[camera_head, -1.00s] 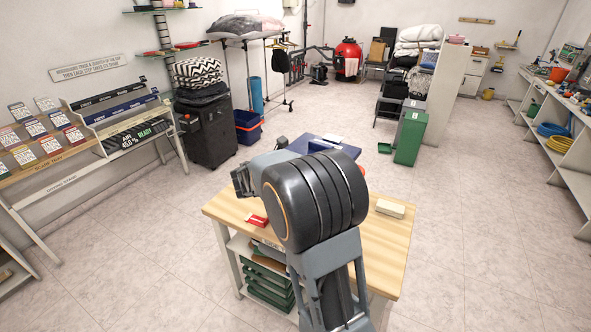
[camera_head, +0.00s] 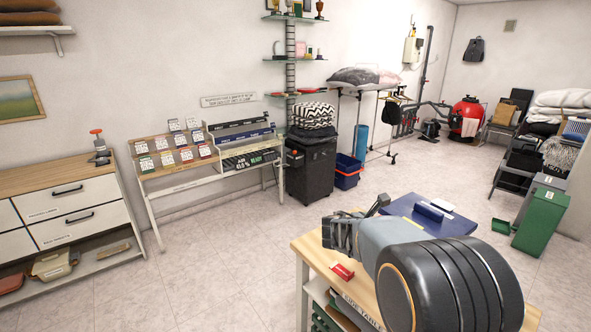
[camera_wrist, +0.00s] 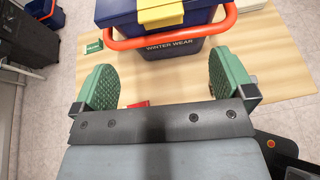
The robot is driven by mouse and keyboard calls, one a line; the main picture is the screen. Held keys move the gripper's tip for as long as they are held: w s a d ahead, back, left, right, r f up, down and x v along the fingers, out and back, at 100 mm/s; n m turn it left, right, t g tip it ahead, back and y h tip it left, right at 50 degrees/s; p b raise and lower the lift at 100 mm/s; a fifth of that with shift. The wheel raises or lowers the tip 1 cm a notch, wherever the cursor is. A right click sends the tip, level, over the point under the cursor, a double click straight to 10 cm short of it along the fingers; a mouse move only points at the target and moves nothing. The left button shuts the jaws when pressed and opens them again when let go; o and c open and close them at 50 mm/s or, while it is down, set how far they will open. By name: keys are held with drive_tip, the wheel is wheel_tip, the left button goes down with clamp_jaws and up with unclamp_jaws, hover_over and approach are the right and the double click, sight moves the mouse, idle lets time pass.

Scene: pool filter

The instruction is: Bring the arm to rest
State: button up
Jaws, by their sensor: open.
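My gripper (camera_wrist: 164,82) shows in the wrist view with its two green-padded fingers wide apart and nothing between them. It is over the wooden side table (camera_wrist: 270,75). Ahead of it stands a dark box with a blue lid (camera_wrist: 120,12), an orange handle and the words "WINTER WEAR". In the head view my arm reaches over the side table (camera_head: 310,246), and the fingertips are hard to make out there. The box's blue lid (camera_head: 415,207) is beyond the arm.
A red item (camera_head: 342,271) lies on the table. A black bin (camera_head: 311,170), a blue crate (camera_head: 347,172) and a green bin (camera_head: 540,222) stand on the floor beyond. A sloped card stand (camera_head: 205,170) and a drawer cabinet (camera_head: 70,205) line the left. The floor between is clear.

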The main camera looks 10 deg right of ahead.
drive_tip(key=s+a+f+m+g+y, duration=0.4)
drive_tip(key=s+f+m, duration=0.3)
drive_tip(key=m, duration=0.4)
drive_tip(key=s+a+r+m+t+y, duration=0.2)
drive_tip(key=s+a+r+m+y, duration=0.2)
drive_tip(key=s+a+m+y, duration=0.4)
drive_tip(key=shift+s+a+m+y, duration=0.3)
drive_tip(key=shift+s+a+m, duration=1.4)
drive_tip(key=shift+s+a, duration=0.85)
